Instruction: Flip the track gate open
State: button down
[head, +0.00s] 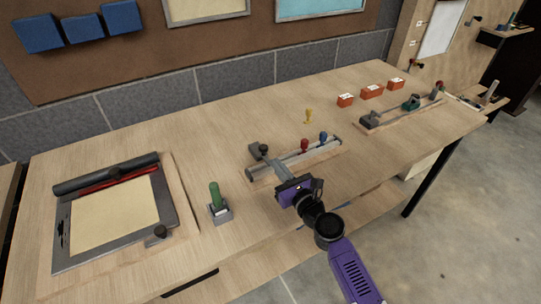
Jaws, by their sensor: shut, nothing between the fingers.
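A wooden base (330,154) on the middle of the bench carries a grey rail with a red knob (304,145) and a blue knob (323,137). A dark block on a grey upright (258,151) stands at the rail's left end. A second track board (390,117) lies farther right, with a dark block at its near end and a green piece (411,103) on it. I cannot tell which part is the track gate. My purple gripper (291,184) is shut and empty, in front of the middle track's left end. Its fingertips are mostly hidden, and contact cannot be told.
A green-handled stamp (217,201) stands left of my gripper. A framed sheet press (116,213) fills the bench's left end. A yellow peg (308,115) and three orange boxes (371,92) stand behind. The bench between the stamp and the middle track is clear.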

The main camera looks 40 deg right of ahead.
aim_at(265, 150)
jog(key=shift+x, duration=2.3)
jog(key=x, duration=0.4)
jog(key=shift+w+f+b, duration=0.1)
jog(key=shift+w+b, duration=0.05)
jog(key=shift+b, duration=0.15)
jog(key=shift+w+r, duration=0.1)
jog(key=shift+r, duration=0.15)
